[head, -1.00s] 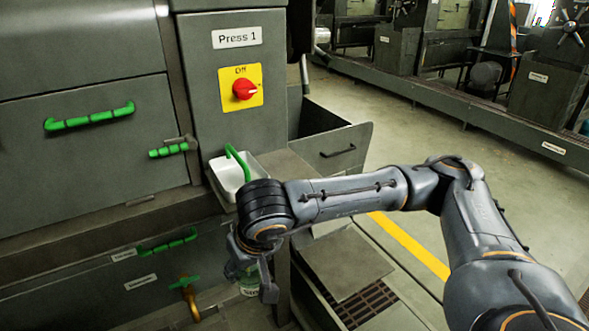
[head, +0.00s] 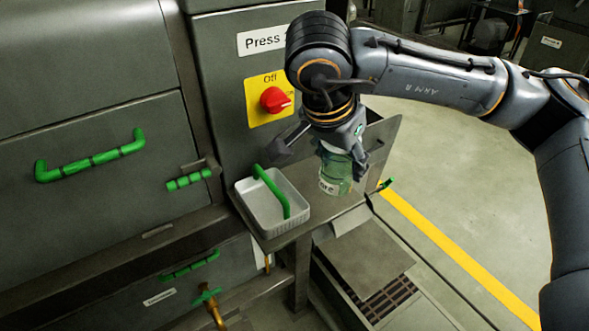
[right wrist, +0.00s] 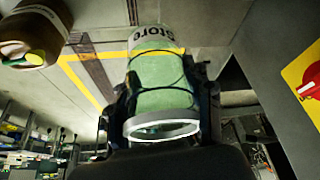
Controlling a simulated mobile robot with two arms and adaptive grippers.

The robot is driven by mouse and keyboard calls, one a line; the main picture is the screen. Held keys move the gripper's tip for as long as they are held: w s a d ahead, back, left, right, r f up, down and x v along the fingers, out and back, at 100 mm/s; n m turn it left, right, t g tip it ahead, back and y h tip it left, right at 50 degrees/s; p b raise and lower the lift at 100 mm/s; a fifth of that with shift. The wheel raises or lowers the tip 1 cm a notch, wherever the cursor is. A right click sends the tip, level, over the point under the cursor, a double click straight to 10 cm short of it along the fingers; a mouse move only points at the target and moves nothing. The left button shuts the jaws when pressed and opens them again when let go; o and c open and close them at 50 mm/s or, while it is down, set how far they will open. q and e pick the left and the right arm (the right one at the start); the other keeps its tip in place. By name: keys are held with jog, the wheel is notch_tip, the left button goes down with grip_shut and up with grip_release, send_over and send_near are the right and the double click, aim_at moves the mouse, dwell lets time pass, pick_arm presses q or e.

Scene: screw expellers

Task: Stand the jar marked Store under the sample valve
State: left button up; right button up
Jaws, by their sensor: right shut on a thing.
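The jar marked Store (head: 335,174) is green with a white label and hangs in my right gripper (head: 340,150), above the small side shelf and right of the white tray. In the right wrist view the jar (right wrist: 163,82) sits between both fingers, and the word Store reads on its label. The gripper is shut on it. A brass valve with a green handle (head: 208,296) is low on the press front, at lower left, well away from the jar. Its label is too small to read. My left gripper is not in view.
The white tray (head: 300,212) holding a green handle-like bar (head: 270,190) stands on the shelf. A red switch (head: 274,100) on a yellow plate is close behind the gripper. A brown container (right wrist: 30,38) shows in the right wrist view. Open floor lies to the right.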

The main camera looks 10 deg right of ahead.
jog(key=w+f+p, duration=0.1)
jog(key=w+f, duration=0.2)
jog(key=w, duration=0.1)
jog(key=w+f+p, duration=0.1)
jog(key=w+f, duration=0.1)
jog(key=w, duration=0.2)
jog(key=w+d+f+p, duration=0.1)
jog(key=w+f, duration=0.2)
jog(key=w, duration=0.1)
jog(key=shift+d+f, duration=0.1)
jog(key=shift+f, duration=0.25)
jog(key=shift+w+f+p, duration=0.2)
jog(key=shift+p, duration=0.15)
jog(key=f, duration=0.2)
jog(key=f+p, duration=0.1)
jog(key=shift+w+f, duration=0.15)
jog(key=shift+w, duration=0.1)
jog(key=shift+f, duration=0.2)
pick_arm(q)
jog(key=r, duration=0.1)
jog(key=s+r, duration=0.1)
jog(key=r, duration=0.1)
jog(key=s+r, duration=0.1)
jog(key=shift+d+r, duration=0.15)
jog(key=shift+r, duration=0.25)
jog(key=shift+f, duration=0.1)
pick_arm(e)
jog(key=shift+f, duration=0.1)
